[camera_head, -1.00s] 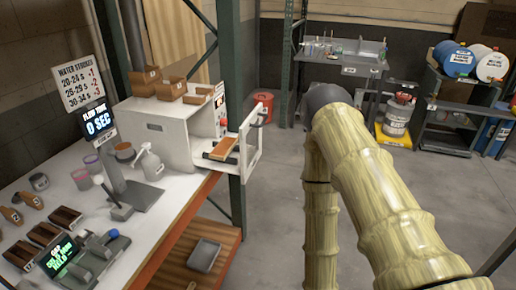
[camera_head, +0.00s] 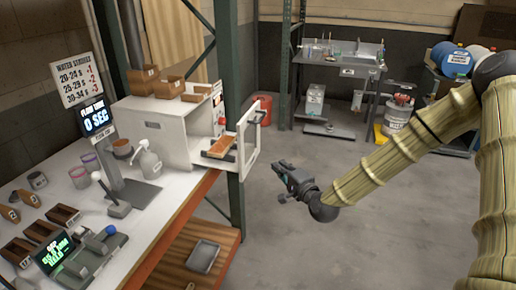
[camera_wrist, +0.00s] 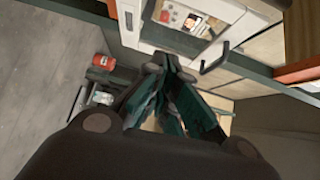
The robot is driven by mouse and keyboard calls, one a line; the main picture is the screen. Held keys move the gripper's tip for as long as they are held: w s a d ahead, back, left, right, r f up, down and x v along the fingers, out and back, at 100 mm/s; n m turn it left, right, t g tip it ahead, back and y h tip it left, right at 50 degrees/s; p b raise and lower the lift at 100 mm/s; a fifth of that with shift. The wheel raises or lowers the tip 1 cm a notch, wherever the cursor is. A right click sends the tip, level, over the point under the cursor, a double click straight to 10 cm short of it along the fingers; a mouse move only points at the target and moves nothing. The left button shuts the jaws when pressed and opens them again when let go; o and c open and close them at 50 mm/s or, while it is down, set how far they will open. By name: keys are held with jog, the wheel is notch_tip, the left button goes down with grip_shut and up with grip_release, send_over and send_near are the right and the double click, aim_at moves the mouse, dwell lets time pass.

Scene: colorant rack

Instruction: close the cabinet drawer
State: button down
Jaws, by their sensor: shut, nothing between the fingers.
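The white cabinet (camera_head: 150,128) stands on the bench at the left in the head view. Its white open front (camera_head: 250,137), a framed panel with a black handle, sticks out to the right past the bench edge.
A red bucket (camera_head: 262,107) is on the floor beyond. Wooden boxes (camera_head: 171,86) sit on top of the cabinet. The grey floor (camera_head: 330,250) right of the bench is clear.

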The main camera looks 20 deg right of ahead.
jog(key=r, duration=0.2)
jog(key=p, duration=0.5)
send_near(251, 140)
jog(key=d+x, duration=0.1)
jog(key=x, duration=0.2)
jog(key=shift+w+a+t, duration=0.3)
jog(key=shift+w+a, duration=0.3)
jog(key=shift+w, duration=0.1)
jog(key=shift+w+a+f, duration=0.1)
